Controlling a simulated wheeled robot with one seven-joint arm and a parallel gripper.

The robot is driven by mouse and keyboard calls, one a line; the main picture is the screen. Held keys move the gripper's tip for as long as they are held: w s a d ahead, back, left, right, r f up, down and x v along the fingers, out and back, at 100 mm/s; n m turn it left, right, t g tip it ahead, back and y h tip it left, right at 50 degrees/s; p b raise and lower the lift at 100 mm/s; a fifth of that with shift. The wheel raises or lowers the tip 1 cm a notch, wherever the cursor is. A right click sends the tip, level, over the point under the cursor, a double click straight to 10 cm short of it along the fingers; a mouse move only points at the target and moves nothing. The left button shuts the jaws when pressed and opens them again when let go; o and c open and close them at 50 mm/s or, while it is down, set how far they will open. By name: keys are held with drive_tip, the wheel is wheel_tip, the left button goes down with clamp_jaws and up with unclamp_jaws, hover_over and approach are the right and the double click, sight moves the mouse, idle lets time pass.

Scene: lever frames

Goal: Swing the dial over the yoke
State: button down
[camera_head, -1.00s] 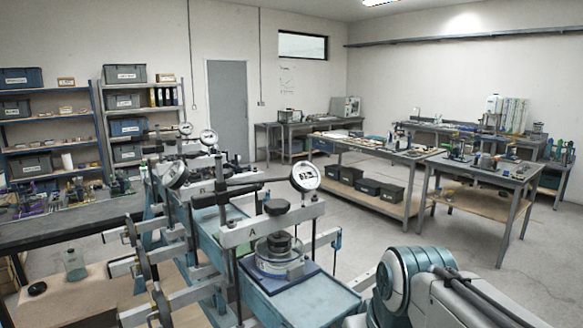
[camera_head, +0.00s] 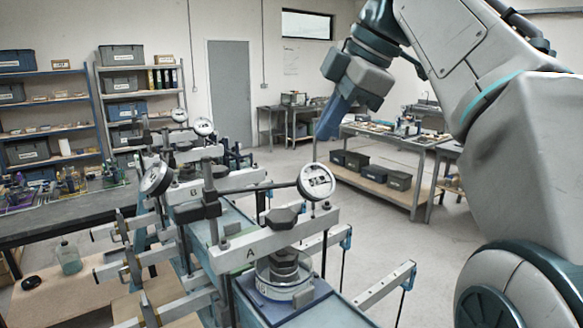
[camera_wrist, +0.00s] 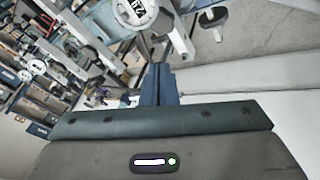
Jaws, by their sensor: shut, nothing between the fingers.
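The round white-faced dial (camera_head: 316,181) of the nearest apparatus sits on a thin horizontal arm from a dark post clamp (camera_head: 211,200). It appears beyond and above the right part of the grey crossbar yoke (camera_head: 262,242) marked A; whether it is directly over it I cannot tell. Under the yoke is a dark knob above a round clear cell (camera_head: 285,277) on a blue base. My gripper (camera_head: 325,134) is shut and empty, its blue fingers pointing down, above the dial in the picture. In the wrist view the fingers (camera_wrist: 158,84) are together, with the dial (camera_wrist: 135,10) beyond them.
A similar apparatus with a yoke (camera_head: 215,184) marked B and its own dial (camera_head: 157,177) stands behind, with more beyond. Weight levers (camera_head: 385,285) stick out toward the aisle. A workbench (camera_head: 400,150) stands at the back right, with open floor before it.

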drive_tip(key=b, duration=0.1)
approach(292, 183)
drive_tip(key=s+a+f, duration=0.3)
drive_tip(key=f, duration=0.1)
drive_tip(key=w, duration=0.1)
drive_tip(key=w+f+p, duration=0.1)
drive_tip(key=w, duration=0.1)
drive_tip(key=shift+a+f, duration=0.2)
drive_tip(key=shift+a, duration=0.15)
drive_tip(key=shift+w+a+f, duration=0.1)
drive_tip(key=shift+w+f, duration=0.1)
drive_tip(key=shift+w, duration=0.05)
drive_tip(key=shift+w+f, duration=0.1)
drive_tip(key=shift+w, duration=0.2)
drive_tip(key=shift+w+f, duration=0.15)
drive_tip(key=shift+w, duration=0.65)
drive_tip(key=shift+s+a, duration=0.2)
